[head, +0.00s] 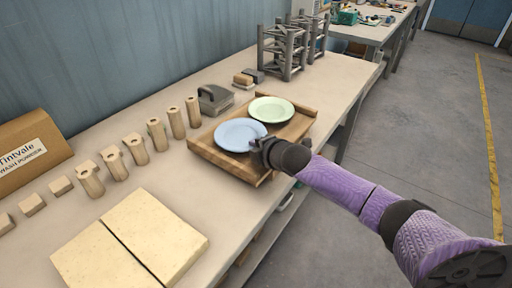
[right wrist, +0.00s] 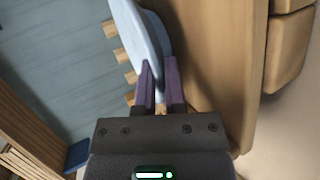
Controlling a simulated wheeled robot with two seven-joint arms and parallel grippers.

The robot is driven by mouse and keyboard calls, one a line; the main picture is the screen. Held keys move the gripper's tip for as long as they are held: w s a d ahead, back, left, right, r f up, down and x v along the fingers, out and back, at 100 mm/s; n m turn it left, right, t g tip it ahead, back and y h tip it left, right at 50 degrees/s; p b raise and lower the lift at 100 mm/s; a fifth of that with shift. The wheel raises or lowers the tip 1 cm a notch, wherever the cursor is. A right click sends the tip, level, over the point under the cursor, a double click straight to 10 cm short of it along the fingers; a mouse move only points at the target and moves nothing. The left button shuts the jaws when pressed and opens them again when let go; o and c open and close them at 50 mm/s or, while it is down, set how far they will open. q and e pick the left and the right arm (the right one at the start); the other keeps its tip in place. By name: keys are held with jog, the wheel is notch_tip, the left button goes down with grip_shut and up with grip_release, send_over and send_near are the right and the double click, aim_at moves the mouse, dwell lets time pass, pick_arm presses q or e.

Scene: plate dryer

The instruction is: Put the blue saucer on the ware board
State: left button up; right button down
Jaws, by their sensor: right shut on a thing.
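The light blue saucer (head: 238,133) is at the near left part of the wooden board with raised edges (head: 205,150). My right gripper (head: 262,146) is at the saucer's near right rim. In the right wrist view, the fingers (right wrist: 161,85) are shut on the rim of the blue saucer (right wrist: 138,30), seen almost edge-on. The wooden surface (right wrist: 222,60) shows to the right of it. I cannot tell whether the saucer touches the board or is slightly above it. A pale green saucer (head: 271,109) lies behind it on the same board. My left gripper is not in view.
Two cream slabs (head: 130,243) lie at the front of the table. Several wooden posts and blocks (head: 135,148) stand in a row at left, near a cardboard box (head: 30,155). A grey press-like object (head: 214,99) and grey racks (head: 284,50) are behind the board.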

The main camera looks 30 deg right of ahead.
jog(key=c, duration=1)
grip_release()
